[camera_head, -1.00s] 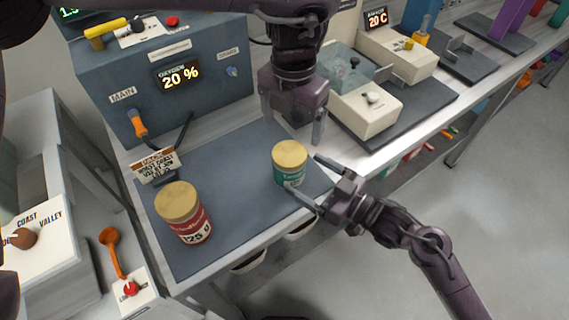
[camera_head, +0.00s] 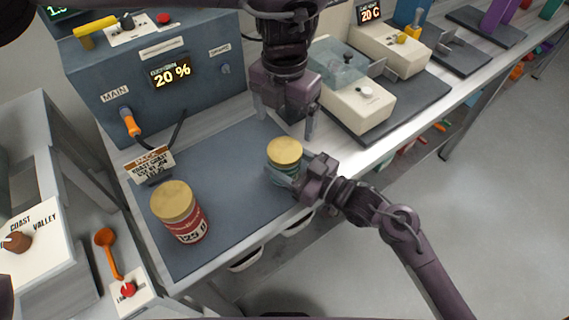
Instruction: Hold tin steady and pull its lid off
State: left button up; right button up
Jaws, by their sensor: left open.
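A green tin (camera_head: 273,174) with a yellow-gold lid (camera_head: 285,151) stands upright on the dark blue-grey mat, lid on. My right gripper (camera_head: 285,177) is at the tin from the lower right; one finger lies across its front, the other is hidden. I cannot tell whether the fingers press on it. My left gripper (camera_head: 285,118) points down, open and empty, just above and behind the lid, apart from it. A red tin (camera_head: 188,226) with a gold lid (camera_head: 174,201) stands upright at the mat's left front.
The mat (camera_head: 225,165) is bare between the tins. A small sign (camera_head: 150,164) stands at its left edge. A blue-grey box (camera_head: 160,75) with a display stands behind, a cream device (camera_head: 360,112) at the back right. The table's front edge is close to the green tin.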

aim_at(282, 150)
jog(key=c, duration=0.5)
pick_arm(q)
jog(key=shift+o, duration=0.8)
pick_arm(e)
jog(key=shift+c, duration=0.7)
pick_arm(q)
notch_tip(282, 150, up, 4)
jog(key=m, duration=0.9)
jog(key=shift+m, duration=0.3)
jog(key=f, duration=1.2)
jog(key=shift+a, duration=0.3)
jog(key=shift+c, duration=0.4)
jog(key=shift+r, duration=0.1)
jog(key=c, duration=1.1)
